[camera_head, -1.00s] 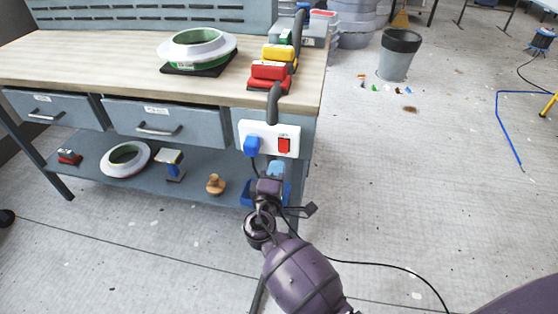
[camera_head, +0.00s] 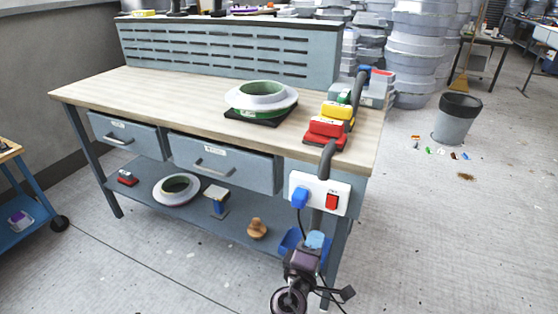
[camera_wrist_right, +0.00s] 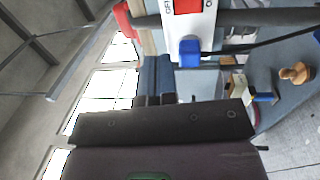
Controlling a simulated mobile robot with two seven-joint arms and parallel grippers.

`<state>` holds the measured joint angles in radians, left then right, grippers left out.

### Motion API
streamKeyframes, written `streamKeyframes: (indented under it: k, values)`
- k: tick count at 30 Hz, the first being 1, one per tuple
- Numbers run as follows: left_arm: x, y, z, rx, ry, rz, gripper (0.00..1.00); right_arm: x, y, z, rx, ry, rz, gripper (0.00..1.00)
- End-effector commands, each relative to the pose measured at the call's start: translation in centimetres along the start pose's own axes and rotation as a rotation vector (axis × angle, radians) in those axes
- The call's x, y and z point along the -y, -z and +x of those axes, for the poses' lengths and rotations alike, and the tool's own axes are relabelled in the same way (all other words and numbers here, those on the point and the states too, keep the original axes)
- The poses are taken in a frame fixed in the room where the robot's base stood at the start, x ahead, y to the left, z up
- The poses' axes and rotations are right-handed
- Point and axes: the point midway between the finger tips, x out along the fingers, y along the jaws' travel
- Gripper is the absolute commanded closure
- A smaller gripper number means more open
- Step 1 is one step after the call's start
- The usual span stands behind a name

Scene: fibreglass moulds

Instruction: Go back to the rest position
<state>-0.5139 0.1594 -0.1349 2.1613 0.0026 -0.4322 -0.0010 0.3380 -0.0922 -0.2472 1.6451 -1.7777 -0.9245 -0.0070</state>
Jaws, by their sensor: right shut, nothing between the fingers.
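My right gripper (camera_head: 315,242) is low in the head view, in front of the workbench's right end and below the white socket panel (camera_head: 311,203) in the picture. Its blue fingers are together with nothing between them; they also show in the right wrist view (camera_wrist_right: 155,76). The panel carries a blue plug (camera_head: 299,198) and a red switch (camera_head: 332,201). In the right wrist view the blue plug (camera_wrist_right: 189,50) appears beside the fingers, apart from them. My left gripper is in neither view.
The workbench (camera_head: 190,95) holds a green-white mould (camera_head: 262,95) and red and yellow blocks (camera_head: 330,125). Its lower shelf holds a ring mould (camera_head: 158,190) and a wooden knob (camera_head: 257,228).

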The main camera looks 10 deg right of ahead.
Motion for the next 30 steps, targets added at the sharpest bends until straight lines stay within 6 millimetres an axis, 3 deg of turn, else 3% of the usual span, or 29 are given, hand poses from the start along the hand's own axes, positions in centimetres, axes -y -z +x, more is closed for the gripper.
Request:
streamKeyframes:
  k: [5, 12, 15, 23, 30]
  values:
    - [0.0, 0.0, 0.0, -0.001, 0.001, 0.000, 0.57, 0.7, 0.7, 0.0, -0.045, 0.047, 0.041, 1.00]
    - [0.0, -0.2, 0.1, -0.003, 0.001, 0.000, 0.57, 1.7, 2.4, 0.1, -0.158, 0.257, 0.312, 1.00]
    - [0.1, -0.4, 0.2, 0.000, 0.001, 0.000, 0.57, 2.0, 2.1, -0.3, -0.198, 0.347, 0.436, 1.00]
    - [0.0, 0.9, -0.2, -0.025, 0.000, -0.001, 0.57, 2.6, -1.0, -2.6, -0.262, 0.567, 0.752, 1.00]
    - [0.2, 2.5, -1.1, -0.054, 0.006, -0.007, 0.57, 2.2, -6.7, -6.3, -0.256, 0.745, 1.047, 1.00]
